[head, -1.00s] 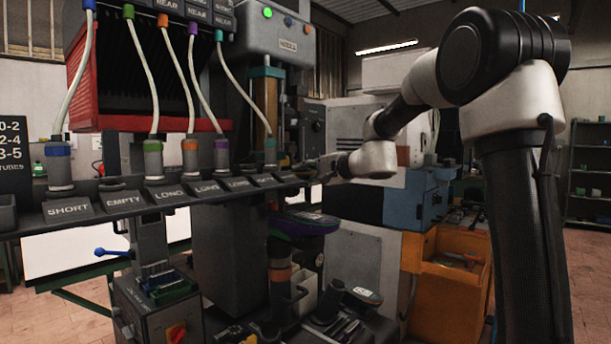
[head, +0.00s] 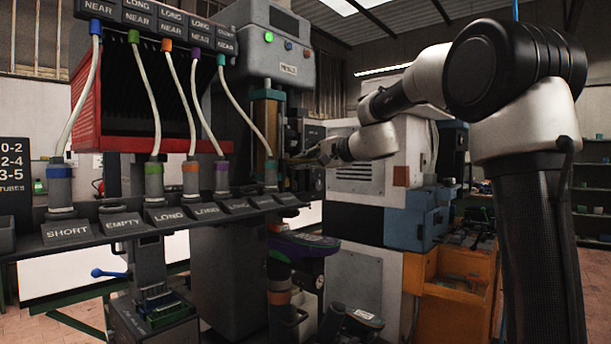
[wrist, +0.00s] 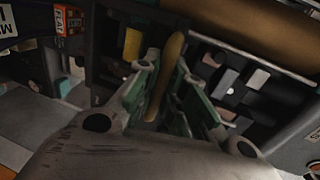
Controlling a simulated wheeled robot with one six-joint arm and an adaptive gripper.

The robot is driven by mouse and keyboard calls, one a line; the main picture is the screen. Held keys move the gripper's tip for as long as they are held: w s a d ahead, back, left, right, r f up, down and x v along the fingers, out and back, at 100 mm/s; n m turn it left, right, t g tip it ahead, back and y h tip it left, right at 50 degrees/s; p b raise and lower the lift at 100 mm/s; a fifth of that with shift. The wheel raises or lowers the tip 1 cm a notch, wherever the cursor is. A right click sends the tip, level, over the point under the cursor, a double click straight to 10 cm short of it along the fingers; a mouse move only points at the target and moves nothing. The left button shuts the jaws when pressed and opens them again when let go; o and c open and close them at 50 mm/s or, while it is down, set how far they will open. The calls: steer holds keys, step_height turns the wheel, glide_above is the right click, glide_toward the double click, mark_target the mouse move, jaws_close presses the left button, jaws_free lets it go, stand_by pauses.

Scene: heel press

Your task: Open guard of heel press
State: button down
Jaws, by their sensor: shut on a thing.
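The heel press (head: 275,45) stands left of centre in the head view, grey with a lit green lamp and a brass-coloured cylinder (head: 265,118) below its head. My gripper (head: 318,152) reaches leftward from the right, close to the press front. In the wrist view my gripper (wrist: 165,88) has its green-padded fingers on either side of a slim tan bar (wrist: 173,50) and is shut on it. The bar looks like a handle; what it joins is dark and partly hidden. I cannot clearly make out the guard's panel or how far open it stands.
A sloped rack (head: 165,215) with labels such as SHORT, EMPTY and LONG holds several capped tubes with pale hoses. A red-edged box (head: 110,142) hangs behind them. A blue unit (head: 410,220) and an orange cabinet (head: 455,300) stand right, behind my arm.

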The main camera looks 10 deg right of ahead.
steer(key=c, duration=1.5)
jaws_free()
steer(key=v, duration=1.2)
steer(key=s+d+f+n+g+h, duration=0.1)
steer(key=s+f, duration=0.1)
steer(key=f, duration=0.3)
steer(key=s+d+f+n+g+h, duration=0.1)
steer(key=s+d+f+g, duration=0.1)
steer(key=f, duration=0.3)
steer(key=s+d+f+n+g+h, duration=0.1)
steer(key=s+f, duration=0.4)
steer(key=s, duration=0.5)
steer(key=s+d+f+n+g+h, duration=0.2)
steer(key=s+f+n, duration=0.3)
steer(key=s, duration=0.5)
steer(key=s+d+f+n+g+h, duration=0.2)
steer(key=s+f+h, duration=0.2)
steer(key=s+f, duration=0.3)
steer(key=s, duration=0.3)
steer(key=shift+d+n, duration=0.35)
steer(key=shift+n, duration=0.05)
